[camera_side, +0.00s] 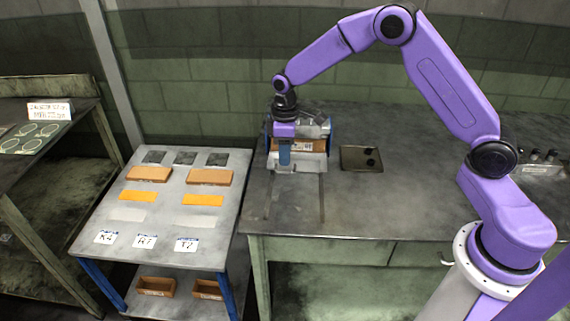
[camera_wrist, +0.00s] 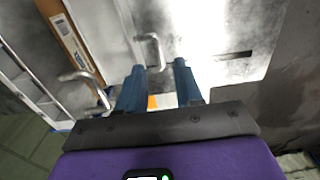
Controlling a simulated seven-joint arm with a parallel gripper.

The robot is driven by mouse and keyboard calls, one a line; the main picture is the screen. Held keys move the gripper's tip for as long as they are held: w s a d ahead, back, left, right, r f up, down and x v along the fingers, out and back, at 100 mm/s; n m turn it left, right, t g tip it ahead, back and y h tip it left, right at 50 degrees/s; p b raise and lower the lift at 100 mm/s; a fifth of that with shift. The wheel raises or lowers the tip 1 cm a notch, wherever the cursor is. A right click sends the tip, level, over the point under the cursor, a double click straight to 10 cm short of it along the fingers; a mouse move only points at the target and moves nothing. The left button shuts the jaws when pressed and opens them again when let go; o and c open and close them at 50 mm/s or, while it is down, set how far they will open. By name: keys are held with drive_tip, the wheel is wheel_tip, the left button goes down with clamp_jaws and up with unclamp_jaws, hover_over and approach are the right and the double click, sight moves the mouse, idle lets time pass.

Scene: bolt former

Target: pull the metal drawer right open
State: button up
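A metal unit with blue sides and a brown labelled panel (camera_side: 312,145) stands on the dark bench at the back. The brown panel also shows in the wrist view (camera_wrist: 72,38). Beside it in the wrist view is a pale metal face with a bent bar handle (camera_wrist: 151,37); a second bar handle (camera_wrist: 82,76) is to its left. I cannot tell for certain which belongs to the drawer. My gripper (camera_side: 285,161) points down at the unit's front. In the wrist view its blue fingers (camera_wrist: 159,66) are apart, with the first handle's lower end near or between their tips.
A dark tray (camera_side: 347,164) with small black parts lies right of the unit. A grey table (camera_side: 165,216) with brown, orange and pale blocks and white cards stands at the left. The bench front (camera_side: 390,220) is clear. Two brown bins are on the lower shelf.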

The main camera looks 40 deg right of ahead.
drive_tip(key=shift+f, duration=2.25)
clamp_jaws()
